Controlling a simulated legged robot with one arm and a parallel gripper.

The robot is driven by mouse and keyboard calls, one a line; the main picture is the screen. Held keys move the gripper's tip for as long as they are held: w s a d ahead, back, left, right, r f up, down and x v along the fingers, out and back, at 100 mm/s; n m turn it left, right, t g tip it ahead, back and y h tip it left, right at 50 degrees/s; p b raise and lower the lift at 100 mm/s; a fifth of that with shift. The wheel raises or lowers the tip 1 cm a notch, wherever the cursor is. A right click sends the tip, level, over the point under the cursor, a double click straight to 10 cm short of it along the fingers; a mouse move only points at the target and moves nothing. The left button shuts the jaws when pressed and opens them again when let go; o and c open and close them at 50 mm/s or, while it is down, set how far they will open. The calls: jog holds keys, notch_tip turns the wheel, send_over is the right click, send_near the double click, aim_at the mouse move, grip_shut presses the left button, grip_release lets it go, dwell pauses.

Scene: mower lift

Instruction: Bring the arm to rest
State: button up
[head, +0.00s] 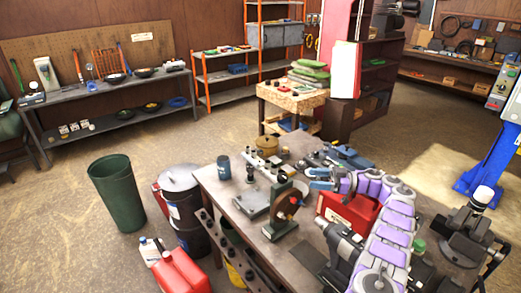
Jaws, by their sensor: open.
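My arm (392,222), with purple and pale grey links, rises from the bottom right in the head view and bends left over the workbench (222,188). My gripper (320,179) appears at its left end as a small pale-blue and grey shape. It looks open, with nothing visible between its jaws. It is small here and overlaps the clutter behind it, so whether it touches anything is unclear. A red box (349,212) is below the arm, partly hidden by it.
The workbench also carries a green-and-black press (286,205), a blue mug (224,167) and a brass pot (267,146). A green bin (118,195), a dark drum (184,215) and a red can (180,272) stand left of it. Open floor lies behind these.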

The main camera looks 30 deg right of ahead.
jog(key=w+a+r+m+t+h+b, duration=0.2)
jog(key=w+a+r+m+t+h, duration=0.3)
jog(key=w+r+h, duration=0.7)
jog(key=w+a+r+m+t+h+b, duration=0.1)
jog(key=w+r+m+t+h+b, duration=0.1)
jog(key=w+r+m+h, duration=1.05)
jog(key=s+a+f+n+g+y+b, duration=0.1)
jog(key=s+a+f+n+g+y, duration=0.15)
jog(key=s+a+f+g, duration=0.65)
jog(key=s+a+f+n+g+y+b, duration=0.15)
jog(key=s+a+f+y, duration=0.25)
jog(key=s+a, duration=1)
jog(key=s+a+f+n+g+y, duration=0.1)
jog(key=s+a+f+g, duration=0.2)
jog(key=s, duration=0.9)
jog(key=s+a+f+n+g+y+b, duration=0.1)
jog(key=s+a+f+g+y, duration=0.1)
jog(key=s+a+f, duration=0.3)
jog(key=s+a+f+n+g+y, duration=0.1)
jog(key=s+a+f+g, duration=0.4)
jog(key=s, duration=1.4)
jog(key=a, duration=0.4)
jog(key=shift+s+a+n, duration=0.25)
jog(key=shift+a+n, duration=0.05)
jog(key=shift+n, duration=0.05)
